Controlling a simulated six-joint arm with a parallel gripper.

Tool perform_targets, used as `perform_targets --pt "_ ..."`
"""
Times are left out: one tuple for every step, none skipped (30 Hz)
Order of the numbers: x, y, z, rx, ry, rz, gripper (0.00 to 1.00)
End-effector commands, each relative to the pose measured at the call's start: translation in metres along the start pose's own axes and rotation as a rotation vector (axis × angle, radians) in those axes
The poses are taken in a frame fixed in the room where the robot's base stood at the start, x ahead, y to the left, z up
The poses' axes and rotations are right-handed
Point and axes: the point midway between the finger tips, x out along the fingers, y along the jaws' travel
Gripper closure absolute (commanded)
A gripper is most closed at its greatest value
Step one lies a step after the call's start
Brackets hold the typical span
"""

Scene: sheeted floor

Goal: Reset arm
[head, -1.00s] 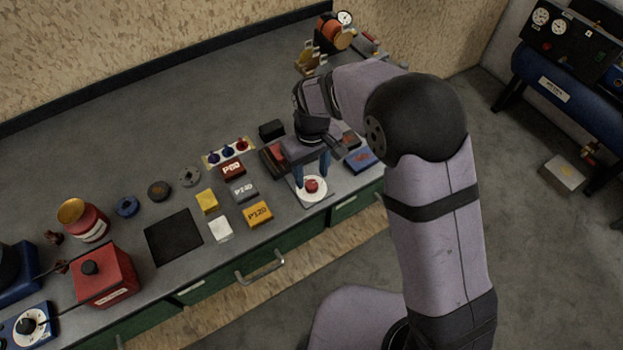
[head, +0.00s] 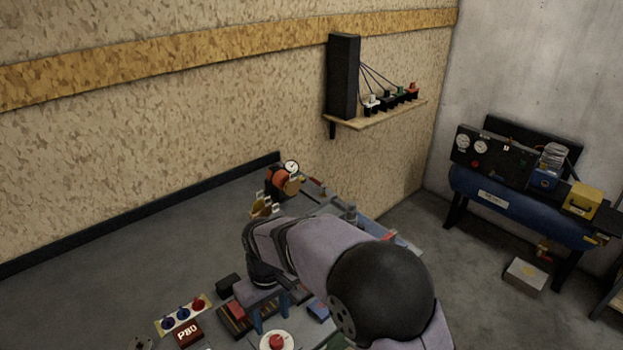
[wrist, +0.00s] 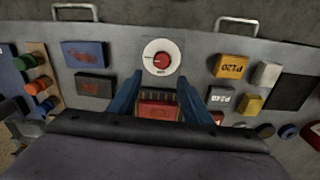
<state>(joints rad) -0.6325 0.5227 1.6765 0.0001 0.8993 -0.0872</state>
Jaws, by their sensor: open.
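My gripper (head: 271,316) is open, with its two blue fingers pointing down over the bench. It also shows in the wrist view (wrist: 160,84), with nothing held between the fingers. The same red knob (head: 277,342) shows at the bottom edge of the head view. A red block in a dark slotted holder (wrist: 159,108) lies below and between the fingers in the wrist view.
Blocks lie close on both sides: blue (wrist: 86,54), black (wrist: 94,86), orange P120 (wrist: 231,67) and grey P240 (wrist: 221,100). The bench's far left is clear.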

Motion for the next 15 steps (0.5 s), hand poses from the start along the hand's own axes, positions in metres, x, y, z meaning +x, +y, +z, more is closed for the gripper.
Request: perform_targets --pt "0.011 -0.001 0.011 0.015 -0.018 -0.001 0.55" --pt "0.017 -0.002 0.019 0.023 -0.032 -0.002 0.55" --pt "0.026 -0.003 0.032 0.033 -0.056 -0.004 0.55" --pt "0.034 -0.004 0.044 0.040 -0.076 -0.005 0.55" --pt "0.040 -0.005 0.057 0.047 -0.099 -0.006 0.55" --pt "0.046 -0.006 0.074 0.056 -0.122 -0.007 0.55" --pt "0.049 -0.007 0.088 0.063 -0.139 -0.007 0.55" --pt "0.050 -0.007 0.101 0.072 -0.152 -0.007 0.55" --pt "0.050 -0.004 0.120 0.092 -0.169 -0.008 0.55" --pt "0.050 -0.001 0.136 0.111 -0.181 -0.009 0.55" --pt "0.048 0.003 0.150 0.135 -0.189 -0.010 0.55" --pt "0.045 0.009 0.170 0.169 -0.198 -0.012 0.55" --pt "0.043 0.014 0.185 0.198 -0.205 -0.014 0.55" --pt "0.039 0.019 0.200 0.229 -0.209 -0.016 0.55" --pt "0.035 0.026 0.220 0.274 -0.211 -0.019 0.55"
